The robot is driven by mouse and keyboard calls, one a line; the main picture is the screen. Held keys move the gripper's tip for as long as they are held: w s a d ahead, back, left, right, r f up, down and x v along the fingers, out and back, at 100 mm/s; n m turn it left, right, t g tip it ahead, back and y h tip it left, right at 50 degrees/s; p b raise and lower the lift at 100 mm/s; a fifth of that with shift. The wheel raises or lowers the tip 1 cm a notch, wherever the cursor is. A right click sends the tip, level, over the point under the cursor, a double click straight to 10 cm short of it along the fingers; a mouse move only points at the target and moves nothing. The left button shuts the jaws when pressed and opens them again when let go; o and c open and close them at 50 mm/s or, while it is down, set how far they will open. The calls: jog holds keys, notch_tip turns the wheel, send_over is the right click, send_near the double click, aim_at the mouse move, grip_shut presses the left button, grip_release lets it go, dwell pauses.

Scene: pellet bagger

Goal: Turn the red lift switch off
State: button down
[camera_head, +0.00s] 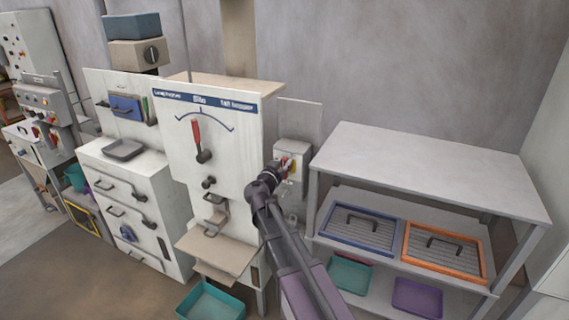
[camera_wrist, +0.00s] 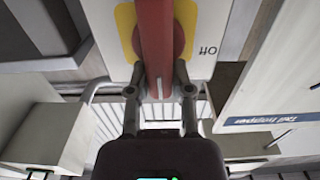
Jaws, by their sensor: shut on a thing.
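The red lift switch (camera_wrist: 156,40) has a long red handle on a round red hub over a yellow plate, on a pale box with lettering that reads "Off" upside down in the wrist view. In the head view the switch (camera_head: 288,165) is small on the grey-white switch box (camera_head: 294,152), partly hidden by my arm. My gripper (camera_wrist: 160,80) has its two fingers on either side of the red handle, shut on it. In the head view my gripper (camera_head: 279,172) is right at the front of the box.
A white dial panel (camera_head: 230,135) with a separate red pointer stands just left of the switch box. A grey shelf unit (camera_head: 430,165) with a blue-rimmed tray and an orange-rimmed tray (camera_head: 442,250) stands to the right. A teal bin (camera_head: 212,302) is on the floor.

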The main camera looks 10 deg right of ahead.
jog(key=n, duration=0.4)
jog(key=shift+w+a+f, duration=0.15)
jog(key=shift+w+a, duration=0.1)
jog(key=shift+a, duration=0.15)
jog(key=shift+w+a+f+n+b, duration=0.2)
jog(key=shift+f+n+b, duration=0.25)
jog(key=shift+n, duration=1.85)
jog(key=shift+w+a+f+n+b, duration=0.1)
jog(key=shift+a+f+n+b, duration=0.2)
jog(key=shift+n, duration=2)
jog(key=shift+w+a+f+n+b, duration=0.1)
jog(key=shift+f+n+b, duration=0.4)
jog(key=shift+n, duration=1.8)
jog(key=shift+r, duration=0.1)
jog(key=c, duration=0.5)
grip_release()
